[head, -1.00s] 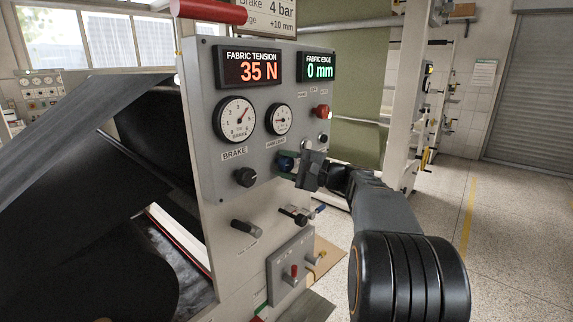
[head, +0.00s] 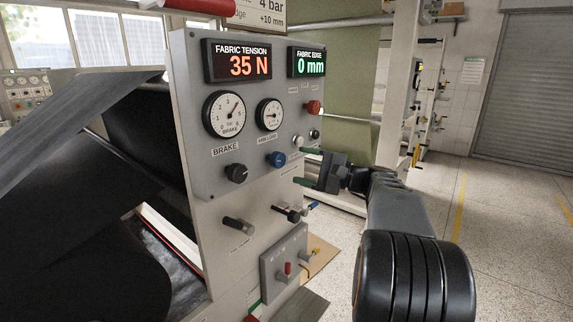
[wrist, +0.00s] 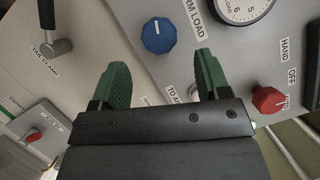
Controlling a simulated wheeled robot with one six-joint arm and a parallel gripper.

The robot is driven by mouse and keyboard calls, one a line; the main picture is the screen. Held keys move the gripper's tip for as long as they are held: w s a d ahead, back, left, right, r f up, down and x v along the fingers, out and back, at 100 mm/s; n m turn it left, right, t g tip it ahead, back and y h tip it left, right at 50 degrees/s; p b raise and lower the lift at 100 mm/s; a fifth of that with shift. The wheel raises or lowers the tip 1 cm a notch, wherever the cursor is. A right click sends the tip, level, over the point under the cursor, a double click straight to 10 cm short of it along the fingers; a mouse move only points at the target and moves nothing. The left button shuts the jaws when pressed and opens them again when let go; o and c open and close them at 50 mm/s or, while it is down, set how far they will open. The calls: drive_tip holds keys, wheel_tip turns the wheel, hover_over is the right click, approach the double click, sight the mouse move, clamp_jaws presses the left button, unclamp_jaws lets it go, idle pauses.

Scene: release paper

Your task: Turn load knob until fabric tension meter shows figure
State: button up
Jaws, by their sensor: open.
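The blue load knob (head: 276,159) sits on the grey panel under the small arm load dial (head: 270,114). It also shows in the wrist view (wrist: 158,36), beside an "ARM LOAD" label, with a pale mark on its face. The fabric tension meter (head: 238,61) reads 35 N in orange. My gripper (head: 303,166) is open and empty, right of the knob and apart from it. In the wrist view its green fingertips (wrist: 162,62) stand spread, with the knob beyond the gap between them.
The brake dial (head: 224,114) and black brake knob (head: 236,174) are to the left. The fabric edge display (head: 307,63) reads 0 mm. A red knob (head: 313,107) is upper right. Levers (head: 238,225) stick out below. A partly cropped sign (head: 262,14) shows 4 bar and +10 mm.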

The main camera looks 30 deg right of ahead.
drive_tip(key=v, duration=0.6)
drive_tip(key=shift+s+d, duration=0.25)
drive_tip(key=shift+w, duration=0.1)
wheel_tip(320, 180, down, 9)
drive_tip(key=m+g+h, duration=0.2)
drive_tip(key=h, duration=0.2)
drive_tip(key=s+a+f+n+g+h+p, duration=0.25)
drive_tip(key=s+a+f+g+h, duration=0.25)
drive_tip(key=a+f+g, duration=0.4)
drive_tip(key=s+a+n+t+h+p, duration=0.1)
drive_tip(key=s+a+n+h+p, duration=0.3)
drive_tip(key=s+a+n, duration=0.4)
drive_tip(key=a+n+h, duration=0.1)
drive_tip(key=a+n, duration=0.2)
drive_tip(key=n, duration=0.1)
drive_tip(key=shift+a+r, duration=0.3)
drive_tip(key=shift+a, duration=0.05)
